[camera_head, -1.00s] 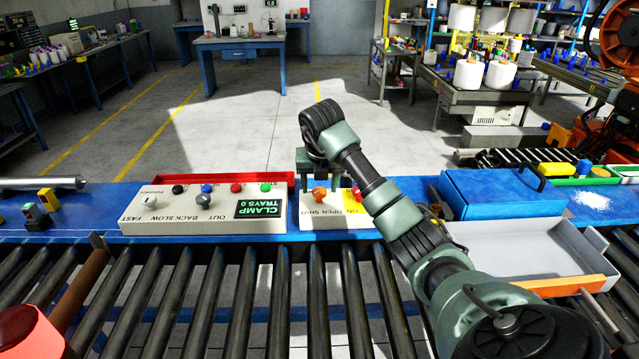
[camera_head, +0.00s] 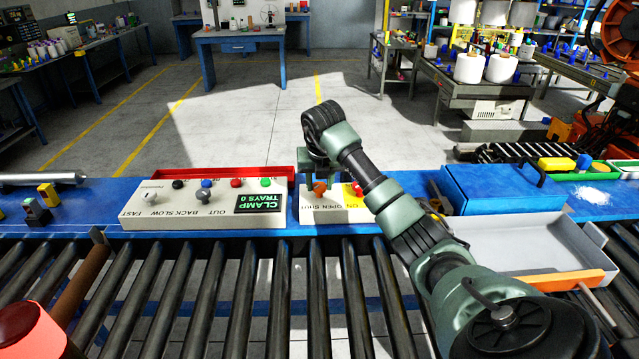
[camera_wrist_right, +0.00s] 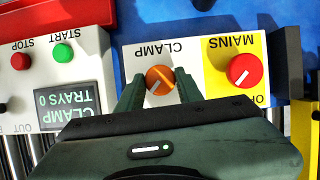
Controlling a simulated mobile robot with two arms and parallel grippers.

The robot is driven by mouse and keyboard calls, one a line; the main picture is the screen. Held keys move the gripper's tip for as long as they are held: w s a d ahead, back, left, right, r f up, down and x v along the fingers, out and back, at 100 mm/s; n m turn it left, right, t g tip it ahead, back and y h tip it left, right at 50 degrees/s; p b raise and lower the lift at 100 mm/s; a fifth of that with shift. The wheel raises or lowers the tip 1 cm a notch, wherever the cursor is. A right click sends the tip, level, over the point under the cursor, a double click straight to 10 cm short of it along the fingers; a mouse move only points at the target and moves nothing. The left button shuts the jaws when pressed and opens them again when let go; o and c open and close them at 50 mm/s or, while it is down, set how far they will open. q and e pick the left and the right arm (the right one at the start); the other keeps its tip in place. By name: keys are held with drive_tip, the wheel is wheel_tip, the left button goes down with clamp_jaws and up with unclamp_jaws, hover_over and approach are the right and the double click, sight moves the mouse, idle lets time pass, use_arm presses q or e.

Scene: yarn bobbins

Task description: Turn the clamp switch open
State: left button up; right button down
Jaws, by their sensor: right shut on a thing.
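The clamp switch is an orange knob (camera_head: 320,187) on a small white and yellow panel, between the words OPEN and SHUT. In the right wrist view the orange knob (camera_wrist_right: 159,80) shows a light pointer line set at a slant, under the label CLAMP. My right gripper (camera_head: 316,172) reaches down onto the knob from above. In the right wrist view its two green fingers (camera_wrist_right: 160,88) stand on either side of the knob, shut on it. My left gripper is not in view.
A red MAINS knob (camera_wrist_right: 244,70) sits close beside the clamp knob. A control box (camera_head: 180,212) with several knobs and a green CLAMP TRAYS 0 display stands to the left. A blue box (camera_head: 500,190) and grey tray (camera_head: 530,246) lie to the right. Rollers run in front.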

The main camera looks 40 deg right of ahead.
drive_tip(key=n, duration=0.1)
drive_tip(key=n+t+y+b, duration=0.1)
drive_tip(key=n, duration=0.1)
drive_tip(key=shift+d+n, duration=0.2)
drive_tip(key=shift+n, duration=0.1)
drive_tip(key=n+y, duration=0.1)
drive_tip(key=n, duration=0.2)
drive_tip(key=shift+d+r+n+y+b, duration=0.1)
drive_tip(key=shift+n+y+b, duration=0.2)
drive_tip(key=shift+n, duration=0.1)
drive_tip(key=n+y+p, duration=0.1)
drive_tip(key=n+y, duration=0.1)
drive_tip(key=n, duration=0.3)
drive_tip(key=shift+d, duration=0.1)
drive_tip(key=n, duration=0.2)
drive_tip(key=n+g+y, duration=0.1)
drive_tip(key=n, duration=0.2)
drive_tip(key=shift+w+y, duration=0.1)
drive_tip(key=shift+y, duration=0.2)
drive_tip(key=c, duration=0.9)
unclamp_jaws()
drive_tip(key=shift+c, duration=0.2)
drive_tip(key=shift+g, duration=0.3)
